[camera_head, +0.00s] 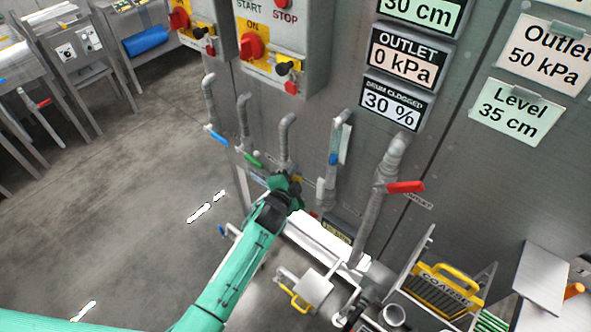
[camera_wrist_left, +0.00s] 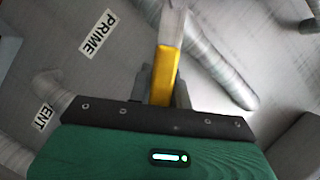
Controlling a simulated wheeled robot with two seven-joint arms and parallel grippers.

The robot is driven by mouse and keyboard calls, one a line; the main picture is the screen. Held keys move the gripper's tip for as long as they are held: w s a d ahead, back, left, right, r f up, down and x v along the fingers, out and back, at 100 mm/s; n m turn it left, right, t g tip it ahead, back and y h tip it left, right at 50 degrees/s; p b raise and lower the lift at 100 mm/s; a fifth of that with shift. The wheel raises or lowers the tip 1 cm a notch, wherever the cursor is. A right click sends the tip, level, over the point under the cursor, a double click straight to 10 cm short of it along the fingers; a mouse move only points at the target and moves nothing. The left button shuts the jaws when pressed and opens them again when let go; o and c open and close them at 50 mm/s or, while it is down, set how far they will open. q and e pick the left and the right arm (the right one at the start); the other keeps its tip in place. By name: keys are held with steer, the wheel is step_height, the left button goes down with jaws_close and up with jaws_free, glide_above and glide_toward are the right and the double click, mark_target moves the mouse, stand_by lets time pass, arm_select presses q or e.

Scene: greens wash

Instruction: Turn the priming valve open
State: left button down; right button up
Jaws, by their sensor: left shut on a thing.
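My left gripper (camera_head: 285,183) reaches in from the left to the grey wall, at the lower end of a bent grey pipe (camera_head: 285,130). In the left wrist view its two dark fingers (camera_wrist_left: 161,90) are shut on a yellow valve handle (camera_wrist_left: 166,68), one finger on each side. A white PRIME label (camera_wrist_left: 98,33) is on the wall near this handle. In the head view the gripper hides the yellow handle. How far the valve is turned I cannot tell. My right gripper is not in view.
Neighbouring pipes carry a blue handle (camera_head: 217,138), a green handle (camera_head: 251,159) and a red handle (camera_head: 405,187). Switch boxes (camera_head: 287,45) and displays (camera_head: 402,55) are above. A coarse basket (camera_head: 442,290) stands lower right. The floor (camera_head: 130,200) at left is clear.

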arm_select(q)
steer(key=shift+a+r+n+p, duration=0.2)
steer(key=shift+n+p, duration=0.1)
steer(key=shift+p, duration=0.15)
steer(key=c, duration=1.3)
jaws_free()
steer(key=b+v, duration=0.2)
steer(key=v, duration=1.1)
steer(key=shift+s+a+r, duration=0.1)
steer(key=shift+s+r, duration=0.15)
